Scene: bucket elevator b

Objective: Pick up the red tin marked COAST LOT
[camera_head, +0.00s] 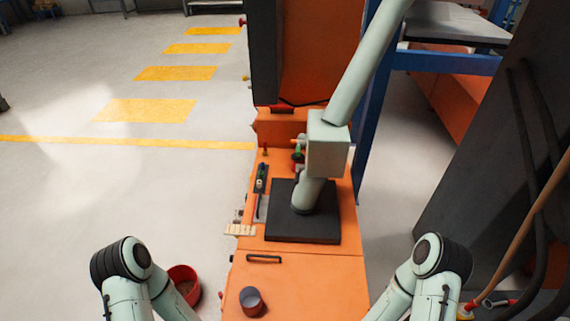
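No marking COAST LOT can be read in this view. A red round open container (190,291) with brownish contents shows at the lower left, beside the orange bench and partly behind my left arm. A small round dark grey-blue vessel with some red low on its side (252,301) stands on the near part of the bench top. I cannot tell from here which of them, if either, is the tin. My two arms come in at the bottom left and bottom right; neither gripper shows.
The orange bench (305,270) carries a flat dark handle (264,258), a black plate (290,236) with a pale green post and box (328,145), and small tools. A dark sloped panel (480,165) and cables stand at right. The grey floor at left is open.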

